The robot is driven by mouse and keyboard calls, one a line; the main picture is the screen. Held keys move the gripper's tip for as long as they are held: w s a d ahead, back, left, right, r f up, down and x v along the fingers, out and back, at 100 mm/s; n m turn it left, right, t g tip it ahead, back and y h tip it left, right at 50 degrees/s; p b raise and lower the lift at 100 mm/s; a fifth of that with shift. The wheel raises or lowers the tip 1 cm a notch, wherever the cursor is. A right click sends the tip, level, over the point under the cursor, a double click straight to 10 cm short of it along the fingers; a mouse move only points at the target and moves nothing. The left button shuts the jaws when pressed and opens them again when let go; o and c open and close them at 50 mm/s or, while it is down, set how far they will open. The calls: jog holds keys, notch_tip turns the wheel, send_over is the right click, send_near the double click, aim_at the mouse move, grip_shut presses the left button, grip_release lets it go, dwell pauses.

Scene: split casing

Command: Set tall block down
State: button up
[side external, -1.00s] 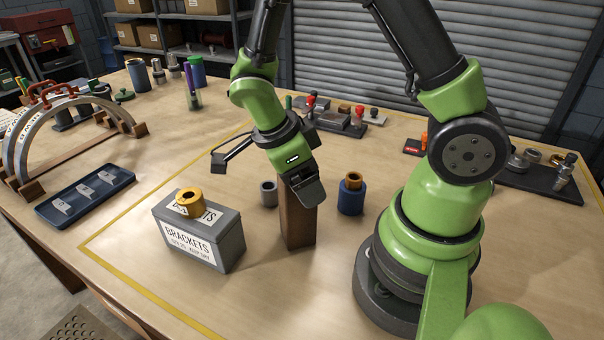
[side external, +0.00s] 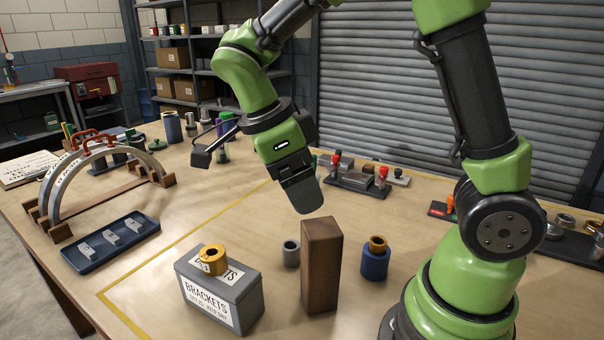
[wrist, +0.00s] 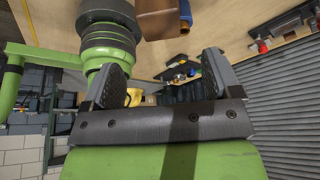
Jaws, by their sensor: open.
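The tall block (side external: 321,265) is dark brown wood and stands upright on the table in the side view, between the grey box and a blue cylinder. My gripper (side external: 304,196) is above the block and apart from it, a little to its left in the picture. In the wrist view the two fingers of my gripper (wrist: 165,78) are spread with nothing held between them. A brown shape at the top edge of the wrist view may be the block, but I cannot tell for certain.
A grey BRACKETS box (side external: 218,290) with a brass ring (side external: 213,260) on top stands left of the block. A small grey cylinder (side external: 290,253) and a blue cylinder (side external: 375,262) with a copper ring stand close by. A blue tray (side external: 110,243) lies farther left.

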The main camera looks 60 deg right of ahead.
jog(key=s+a+r+n+t+y, duration=0.1)
jog(key=s+r+n+t+y, duration=0.4)
jog(key=n, duration=1.8)
jog(key=s+r+t, duration=0.3)
jog(key=s+t, duration=0.1)
jog(key=t, duration=0.1)
jog(key=shift+a, duration=0.25)
